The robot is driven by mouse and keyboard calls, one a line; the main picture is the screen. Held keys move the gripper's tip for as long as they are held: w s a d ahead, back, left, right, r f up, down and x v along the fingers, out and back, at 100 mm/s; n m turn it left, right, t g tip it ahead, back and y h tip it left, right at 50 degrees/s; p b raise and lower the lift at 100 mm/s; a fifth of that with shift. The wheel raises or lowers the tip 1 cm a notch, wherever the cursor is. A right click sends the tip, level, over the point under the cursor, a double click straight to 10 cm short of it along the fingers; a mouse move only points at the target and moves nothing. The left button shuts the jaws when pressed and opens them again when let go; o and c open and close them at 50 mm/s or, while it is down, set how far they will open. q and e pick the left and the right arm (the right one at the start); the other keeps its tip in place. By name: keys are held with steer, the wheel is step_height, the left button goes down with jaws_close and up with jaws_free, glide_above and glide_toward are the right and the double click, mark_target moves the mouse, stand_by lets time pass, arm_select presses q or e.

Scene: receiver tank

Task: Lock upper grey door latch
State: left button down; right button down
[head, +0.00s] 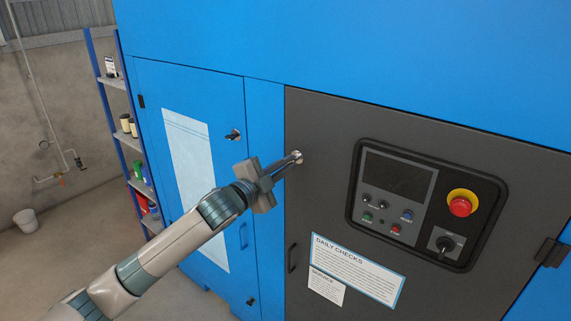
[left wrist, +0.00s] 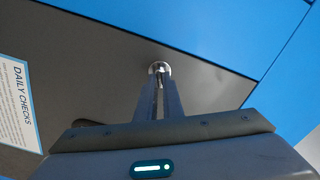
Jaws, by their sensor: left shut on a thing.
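The grey door (head: 330,215) is closed in the front of the blue cabinet. The upper grey door latch (head: 298,156) is a small round silver fitting near the door's upper left edge. My left gripper (head: 292,160) reaches it from the left and is shut on it. In the left wrist view, the latch (left wrist: 159,69) shows its round silver rim beyond the fingertips (left wrist: 160,85) of my left gripper. The fingers cover most of the latch's middle, so its turn angle is hard to tell. My right gripper is not in view.
The control panel (head: 425,205) with a red emergency stop (head: 461,203) is right of the latch. A black door handle (head: 291,258) is below. The blue door (head: 222,120) at left has its own latch (head: 233,135). A shelf (head: 118,83) stands farther left.

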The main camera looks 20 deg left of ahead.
arm_select(q)
steer(key=m+p, duration=0.1)
steer(key=m, duration=0.4)
steer(key=shift+f+m, duration=0.1)
steer(key=shift+m, duration=0.3)
steer(key=c, duration=1.9)
jaws_free()
steer(key=b+v, duration=0.6)
steer(key=v, duration=1.1)
steer(key=shift+s, duration=0.2)
